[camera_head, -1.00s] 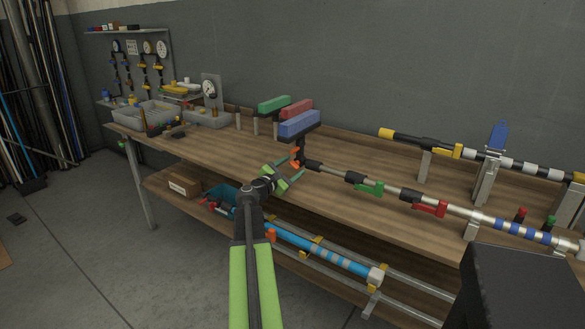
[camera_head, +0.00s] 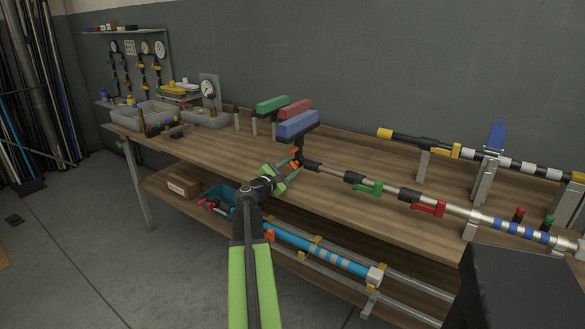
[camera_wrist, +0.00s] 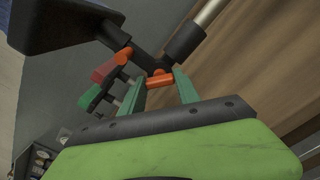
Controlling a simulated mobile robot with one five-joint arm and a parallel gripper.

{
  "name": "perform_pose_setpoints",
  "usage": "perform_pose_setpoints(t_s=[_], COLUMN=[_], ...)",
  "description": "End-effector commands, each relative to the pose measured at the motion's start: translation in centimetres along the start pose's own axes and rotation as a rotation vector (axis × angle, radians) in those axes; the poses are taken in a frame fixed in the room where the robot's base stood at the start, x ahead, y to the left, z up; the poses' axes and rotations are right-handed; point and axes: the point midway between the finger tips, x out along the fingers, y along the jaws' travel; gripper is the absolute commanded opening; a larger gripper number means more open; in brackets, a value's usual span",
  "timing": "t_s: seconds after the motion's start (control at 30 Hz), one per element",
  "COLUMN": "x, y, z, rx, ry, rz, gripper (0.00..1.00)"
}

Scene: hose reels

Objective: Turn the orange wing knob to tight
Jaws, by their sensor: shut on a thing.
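The orange wing knob (camera_head: 295,160) sits on the black joint below the blue brush-like head (camera_head: 298,125), at the left end of a long pole (camera_head: 400,190) above the workbench. My gripper (camera_head: 294,168) reaches it from the front left, its green fingers on either side of the knob. The wrist view shows an orange wing (camera_wrist: 159,82) of the knob between the two fingertips (camera_wrist: 161,78); my gripper is shut on it. Another orange part (camera_wrist: 124,55) shows just outside the fingers at upper left. Any marking for tight is not readable.
Red (camera_head: 296,108) and green (camera_head: 272,103) heads stand behind the blue one. A black and yellow pole (camera_head: 425,142) lies on stands at the back right. The lower shelf holds a blue tube (camera_head: 320,254). The bench (camera_head: 225,145) has bare wood left of the knob.

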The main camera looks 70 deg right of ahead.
Motion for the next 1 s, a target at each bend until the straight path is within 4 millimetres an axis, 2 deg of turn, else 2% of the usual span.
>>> perform_pose_setpoints(t_s=[0.6, 1.0], x=[-0.13, -0.09], y=[-0.19, -0.26], z=[-0.05, -0.02], rx=[0.56, 0.825], ry=[0.0, -0.002], rz=[-0.005, -0.006], gripper=[0.0, 0.0])
